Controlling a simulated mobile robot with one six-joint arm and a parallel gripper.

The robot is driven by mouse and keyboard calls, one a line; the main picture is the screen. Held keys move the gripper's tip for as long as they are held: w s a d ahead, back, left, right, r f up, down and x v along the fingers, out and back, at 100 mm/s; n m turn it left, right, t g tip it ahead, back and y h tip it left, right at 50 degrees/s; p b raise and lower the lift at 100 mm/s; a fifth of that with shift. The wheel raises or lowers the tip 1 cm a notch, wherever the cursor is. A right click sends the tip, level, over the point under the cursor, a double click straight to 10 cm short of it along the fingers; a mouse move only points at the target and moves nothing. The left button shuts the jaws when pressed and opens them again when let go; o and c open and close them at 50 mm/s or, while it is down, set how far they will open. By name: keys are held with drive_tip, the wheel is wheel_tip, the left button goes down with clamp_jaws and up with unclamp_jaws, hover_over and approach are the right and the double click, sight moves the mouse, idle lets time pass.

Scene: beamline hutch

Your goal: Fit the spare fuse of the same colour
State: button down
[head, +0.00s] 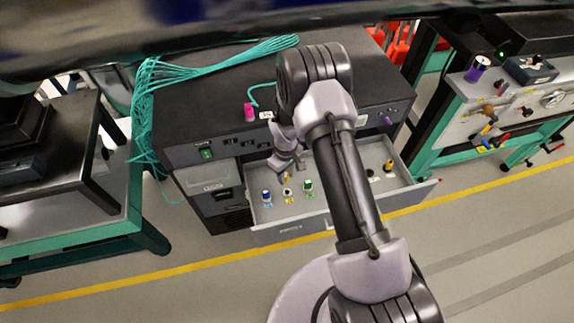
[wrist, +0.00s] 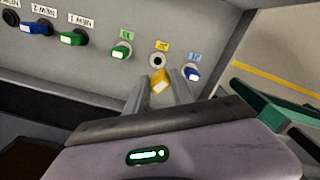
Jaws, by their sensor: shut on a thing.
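My gripper (wrist: 166,92) is shut on a yellow fuse (wrist: 160,80) with a pale end. The fuse is just above an empty round socket (wrist: 158,60) with a yellow label, and looks clear of it. In the head view my gripper (head: 287,174) is over the left part of the open drawer (head: 330,208). A green fuse (wrist: 121,50) and a blue fuse (wrist: 193,74) stand on either side of that socket. Further left in the wrist view are another green fuse (wrist: 72,38) and blue fuse (wrist: 35,28), by labels reading NEW.
A dark cabinet (head: 215,100) stands behind the drawer. A magenta object (head: 249,112) is on it, and teal cables (head: 150,100) hang at its left. An orange-yellow fuse (head: 388,165) stands at the drawer's right. My arm hides the drawer's middle.

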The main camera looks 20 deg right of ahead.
drive_tip(key=shift+d+f+b, duration=0.3)
drive_tip(key=shift+f+b, duration=0.15)
drive_tip(key=shift+f, duration=0.4)
drive_tip(key=shift+f+b, duration=1.6)
drive_tip(key=shift+f, duration=1.15)
drive_tip(key=shift+f+b, duration=0.55)
drive_tip(key=shift+f, duration=0.05)
drive_tip(key=c, duration=1)
unclamp_jaws()
